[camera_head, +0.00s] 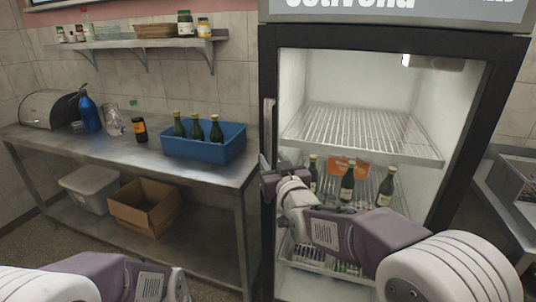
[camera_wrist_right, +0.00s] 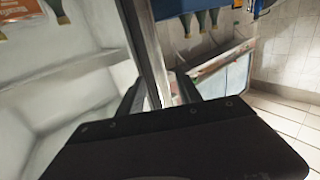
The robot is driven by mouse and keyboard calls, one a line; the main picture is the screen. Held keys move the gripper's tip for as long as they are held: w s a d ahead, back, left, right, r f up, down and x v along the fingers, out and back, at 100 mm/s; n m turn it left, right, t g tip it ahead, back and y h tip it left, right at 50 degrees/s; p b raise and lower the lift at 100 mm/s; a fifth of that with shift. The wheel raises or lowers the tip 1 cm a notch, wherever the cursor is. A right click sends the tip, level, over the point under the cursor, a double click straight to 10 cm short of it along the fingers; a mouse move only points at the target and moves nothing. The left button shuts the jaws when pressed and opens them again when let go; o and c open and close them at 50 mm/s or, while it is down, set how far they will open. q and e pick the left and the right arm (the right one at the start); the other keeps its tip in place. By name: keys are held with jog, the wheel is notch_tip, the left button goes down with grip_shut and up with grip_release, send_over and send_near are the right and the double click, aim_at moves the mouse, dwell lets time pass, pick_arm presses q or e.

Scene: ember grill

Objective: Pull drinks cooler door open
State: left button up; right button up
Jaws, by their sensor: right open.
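The drinks cooler (camera_head: 395,37) stands at the right of the head view, with a dark frame and a lit white inside. Its glass door (camera_head: 498,85) looks shut. The upright handle (camera_head: 268,125) is on the door's left side. My right gripper (camera_head: 268,180) is at the lower part of the handle and partly hides it. In the right wrist view, the fingers of my right gripper (camera_wrist_right: 158,94) are apart, with an upright bar (camera_wrist_right: 148,45) between them. I cannot tell whether they touch it. My left arm shows at the bottom left, but its gripper is out of view.
A steel table (camera_head: 75,160) on the left carries a blue crate (camera_head: 205,148) of bottles, a blue bottle (camera_head: 89,114) and a dark jar (camera_head: 139,130). A cardboard box (camera_head: 145,207) sits on its lower shelf. Another steel surface (camera_head: 505,205) stands right of the cooler.

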aim_at(269, 153)
jog(key=x, duration=0.5)
jog(key=shift+w, duration=0.1)
grip_shut()
dwell(1.2)
